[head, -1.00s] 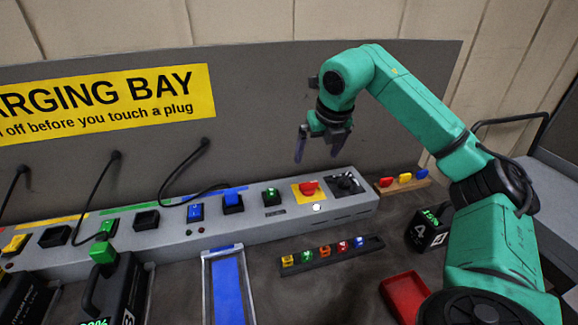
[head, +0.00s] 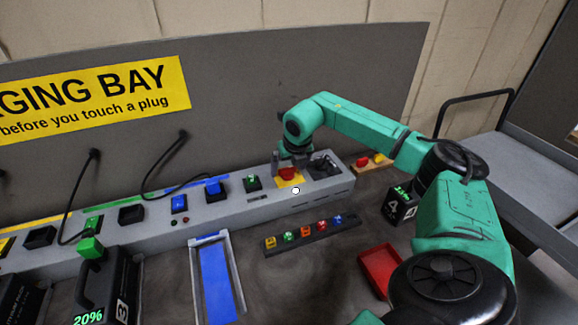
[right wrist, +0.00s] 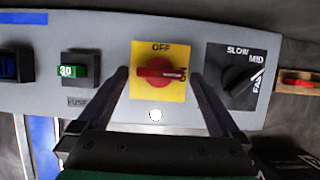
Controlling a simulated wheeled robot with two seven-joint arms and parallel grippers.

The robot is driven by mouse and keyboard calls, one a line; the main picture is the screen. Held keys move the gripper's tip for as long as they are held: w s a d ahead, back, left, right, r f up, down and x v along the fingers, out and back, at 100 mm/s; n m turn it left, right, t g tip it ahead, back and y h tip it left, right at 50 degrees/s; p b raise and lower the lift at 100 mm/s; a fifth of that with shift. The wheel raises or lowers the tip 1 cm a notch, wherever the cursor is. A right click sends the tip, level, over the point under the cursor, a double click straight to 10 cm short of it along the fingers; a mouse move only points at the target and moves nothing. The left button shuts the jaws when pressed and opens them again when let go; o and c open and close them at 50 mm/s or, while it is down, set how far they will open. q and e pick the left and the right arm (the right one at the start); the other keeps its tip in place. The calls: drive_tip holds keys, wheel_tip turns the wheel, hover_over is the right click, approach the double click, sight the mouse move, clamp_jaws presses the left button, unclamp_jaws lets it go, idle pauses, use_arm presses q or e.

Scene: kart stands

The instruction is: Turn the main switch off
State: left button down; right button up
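The main switch is a red knob (head: 287,173) on a yellow plate near the right end of the grey charging strip. In the right wrist view the red knob (right wrist: 155,72) lies crosswise, its white mark pointing right, with "OFF" printed above it on the yellow plate (right wrist: 145,93). My right gripper (head: 291,165) is at the switch, pointing down at it. In the right wrist view my right gripper (right wrist: 160,74) is open, one finger on each side of the knob, with gaps showing. My left gripper is not in view.
A black speed dial (right wrist: 238,74) sits right of the switch, and a green fuse block (right wrist: 73,71) sits left. In front are a rack of small coloured fuses (head: 310,236), a red tray (head: 380,268) and a black battery (head: 400,206). A blue-floored slot (head: 216,280) stands further left.

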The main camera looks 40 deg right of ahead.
drive_tip(key=c, duration=1.3)
drive_tip(key=shift+o, duration=0.2)
